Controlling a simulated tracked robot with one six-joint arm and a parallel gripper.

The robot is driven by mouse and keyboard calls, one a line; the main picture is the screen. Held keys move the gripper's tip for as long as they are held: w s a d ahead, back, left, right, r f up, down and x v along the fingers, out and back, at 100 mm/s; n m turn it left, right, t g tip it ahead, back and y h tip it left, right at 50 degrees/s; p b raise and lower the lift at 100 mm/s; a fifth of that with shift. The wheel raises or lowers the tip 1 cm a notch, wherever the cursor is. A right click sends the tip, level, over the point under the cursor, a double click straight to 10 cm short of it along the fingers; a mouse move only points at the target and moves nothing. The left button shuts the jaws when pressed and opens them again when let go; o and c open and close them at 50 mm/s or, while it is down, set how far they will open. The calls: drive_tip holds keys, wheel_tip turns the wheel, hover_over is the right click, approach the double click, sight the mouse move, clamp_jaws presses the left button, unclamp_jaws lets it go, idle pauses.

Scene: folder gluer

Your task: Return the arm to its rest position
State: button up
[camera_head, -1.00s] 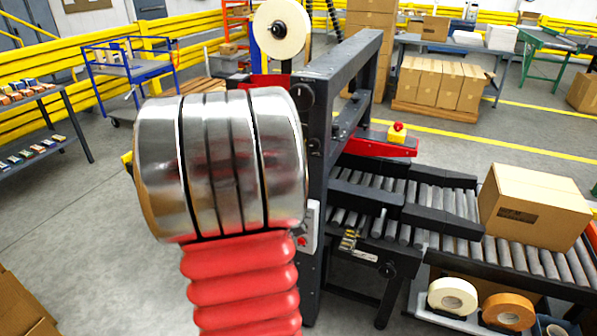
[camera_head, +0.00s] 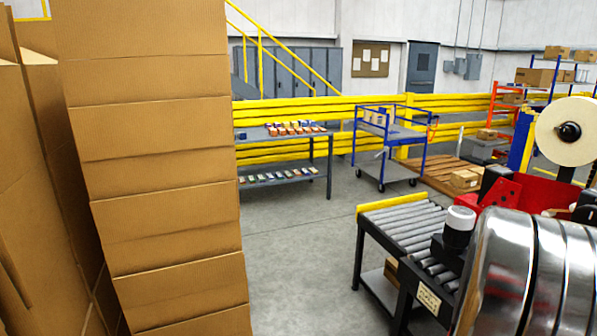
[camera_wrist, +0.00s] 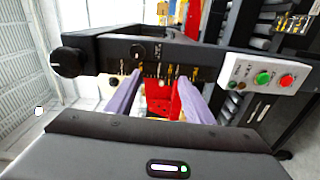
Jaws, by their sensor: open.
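My gripper (camera_wrist: 159,82) shows in the wrist view as two pale purple fingers, spread apart with a gap between them. Nothing is held between them. A red machine part (camera_wrist: 162,100) shows through the gap, behind the fingers. In the head view, a shiny metal part of my own arm (camera_head: 535,270) fills the lower right corner. The gripper itself is out of the head view.
The wrist view shows a dark machine beam (camera_wrist: 200,60) with a knob (camera_wrist: 68,62) and a button box (camera_wrist: 262,78) close by. In the head view, stacked cardboard (camera_head: 160,170) fills the left. A roller conveyor (camera_head: 405,225) stands beside my arm. Grey floor (camera_head: 300,265) lies clear between.

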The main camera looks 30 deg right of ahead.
drive_tip(key=w+a+f+m+t+y, duration=0.45)
drive_tip(key=w+a+f+y, duration=0.45)
drive_tip(key=w+f, duration=0.25)
drive_tip(key=w+a+r+t+y, duration=0.1)
drive_tip(key=w+a+y, duration=0.15)
drive_tip(key=a, duration=0.45)
drive_tip(key=w+a+t+y, duration=0.1)
drive_tip(key=w+a+y, duration=0.15)
drive_tip(key=a, duration=0.45)
drive_tip(key=s+a+r+n+y, duration=0.1)
drive_tip(key=a+r, duration=0.3)
drive_tip(key=a, duration=0.5)
drive_tip(key=s+a+r+n+y, duration=0.1)
drive_tip(key=a+r, duration=0.3)
drive_tip(key=a, duration=0.6)
drive_tip(key=s+a+r+n+y, duration=0.1)
drive_tip(key=a+r+n, duration=0.2)
drive_tip(key=a, duration=0.6)
wheel_tip(320, 180, up, 2)
drive_tip(key=shift+s+a+r+y, duration=0.1)
drive_tip(key=shift+s+a+y, duration=0.1)
drive_tip(key=shift+y, duration=0.2)
drive_tip(key=shift+n, duration=0.25)
drive_tip(key=shift+c, duration=0.5)
